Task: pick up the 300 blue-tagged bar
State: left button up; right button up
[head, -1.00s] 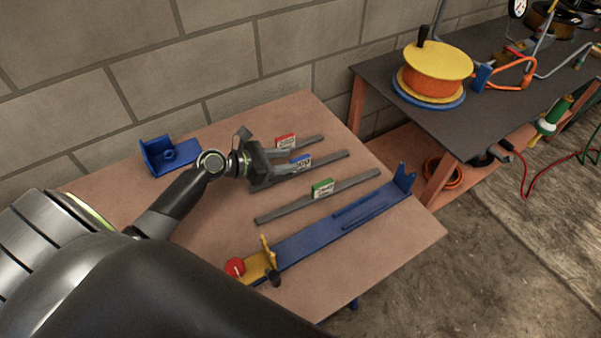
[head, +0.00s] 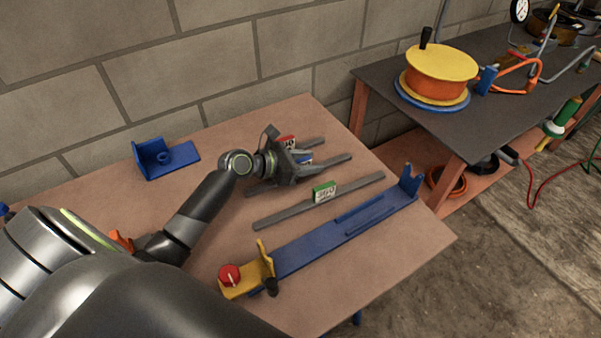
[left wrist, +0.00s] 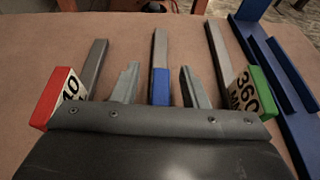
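The blue-tagged bar (head: 336,160) is a grey bar lying between two others on the table; its number cannot be read. In the left wrist view, my left gripper (left wrist: 159,84) is open, with one finger on each side of the blue-tagged bar (left wrist: 160,48) and gaps between. The blue tag (left wrist: 160,87) shows between the fingers, its lower part hidden by the gripper body. My right gripper is not in view.
A red-tagged bar (head: 313,142) and a green-tagged bar (head: 350,188) flank it closely. A long blue fixture (head: 315,237) with a yellow end and red knob lies in front. A blue bracket (head: 182,154) stands at the back left. A dark bench (head: 440,118) holds an orange reel.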

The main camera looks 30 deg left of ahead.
aim_at(308, 157)
pick_arm(q)
grip_shut()
jog(key=shift+r, duration=0.1)
dwell(0.3)
notch_tip(308, 157, up, 10)
jog(key=p, duration=1.3)
